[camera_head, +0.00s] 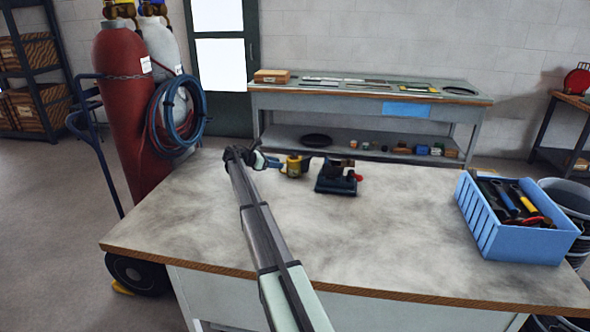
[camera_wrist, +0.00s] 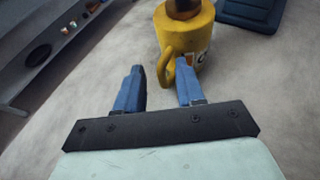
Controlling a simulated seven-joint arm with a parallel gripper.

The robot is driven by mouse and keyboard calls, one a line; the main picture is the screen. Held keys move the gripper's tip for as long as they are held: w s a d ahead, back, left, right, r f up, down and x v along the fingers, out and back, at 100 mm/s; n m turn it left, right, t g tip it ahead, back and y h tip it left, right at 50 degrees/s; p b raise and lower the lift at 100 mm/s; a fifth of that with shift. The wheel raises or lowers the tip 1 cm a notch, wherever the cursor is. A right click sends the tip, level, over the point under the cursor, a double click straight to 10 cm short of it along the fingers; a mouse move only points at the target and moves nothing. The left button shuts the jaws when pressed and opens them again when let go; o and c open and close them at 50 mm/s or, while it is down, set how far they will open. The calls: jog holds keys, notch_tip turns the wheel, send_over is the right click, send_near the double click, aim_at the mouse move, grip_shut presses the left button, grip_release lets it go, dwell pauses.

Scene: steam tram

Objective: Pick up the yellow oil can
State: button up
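The yellow oil can (camera_head: 294,166) stands on the workbench, near its far edge, in the head view. In the wrist view the oil can (camera_wrist: 188,38) shows its yellow body, a looped handle on its near side and a dark brown top part, cut off by the picture's upper edge. My gripper (camera_wrist: 157,80) has its two blue fingers apart with nothing between them. The right fingertip is close to the can's handle; whether it touches I cannot tell. In the head view my gripper (camera_head: 270,162) is just left of the can.
A dark vise-like tool (camera_head: 336,178) stands right of the can; its dark base also shows in the wrist view (camera_wrist: 250,10). A blue crate of tools (camera_head: 505,240) sits at the bench's right. The bench top (camera_head: 390,235) between is clear. Gas cylinders (camera_head: 128,105) stand left.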

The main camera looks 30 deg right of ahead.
grip_shut()
dwell(0.5)
notch_tip(320, 180, up, 10)
jog(key=c, duration=0.5)
grip_release()
grip_shut()
dwell(1.0)
